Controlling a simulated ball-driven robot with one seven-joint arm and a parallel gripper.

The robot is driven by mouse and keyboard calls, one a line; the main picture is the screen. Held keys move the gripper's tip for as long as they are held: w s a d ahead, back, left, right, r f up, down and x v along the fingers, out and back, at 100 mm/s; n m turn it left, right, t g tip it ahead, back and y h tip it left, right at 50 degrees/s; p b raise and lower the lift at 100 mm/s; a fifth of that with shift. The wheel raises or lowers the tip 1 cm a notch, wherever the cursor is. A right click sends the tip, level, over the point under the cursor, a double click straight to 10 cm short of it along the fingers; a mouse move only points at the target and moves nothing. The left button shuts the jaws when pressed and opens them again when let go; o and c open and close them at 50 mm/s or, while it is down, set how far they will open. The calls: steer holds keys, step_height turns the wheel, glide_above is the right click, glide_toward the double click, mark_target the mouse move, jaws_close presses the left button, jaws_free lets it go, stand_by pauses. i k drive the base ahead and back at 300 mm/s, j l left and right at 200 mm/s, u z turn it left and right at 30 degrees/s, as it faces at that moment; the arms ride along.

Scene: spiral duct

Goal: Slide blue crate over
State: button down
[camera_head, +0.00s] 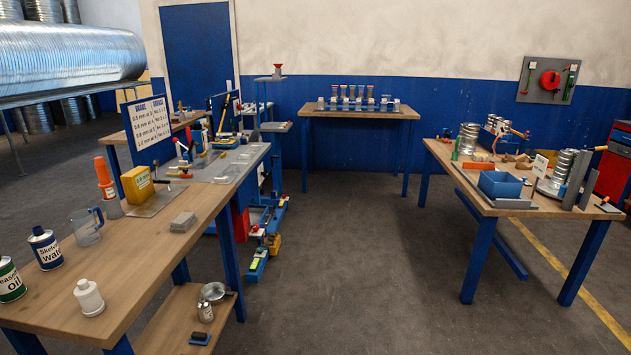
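My gripper is not in view.
Metal rings and coils (556,175) stand right of the crate, with small parts behind it. A long cluttered workbench (140,225) fills the left. A back table (362,111) holds several cups. The grey floor (350,250) between the tables is clear.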

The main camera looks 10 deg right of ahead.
mark_target(494, 184)
steer(key=i+z, duration=0.1)
steer(key=i, duration=0.4)
steer(key=i+j+z, duration=0.1)
steer(key=i, duration=0.35)
steer(key=i+j+z, duration=0.15)
steer(key=i, duration=0.35)
steer(key=i+j+z, duration=0.1)
steer(key=i, duration=0.35)
steer(key=i+l+z, duration=0.15)
steer(key=i+z, duration=0.2)
steer(key=i, duration=0.3)
steer(key=i+z, duration=0.35)
steer(key=i, duration=0.3)
steer(key=i+j+z, duration=0.3)
steer(key=i, duration=0.35)
steer(key=i+z, duration=0.2)
steer(key=i, duration=0.3)
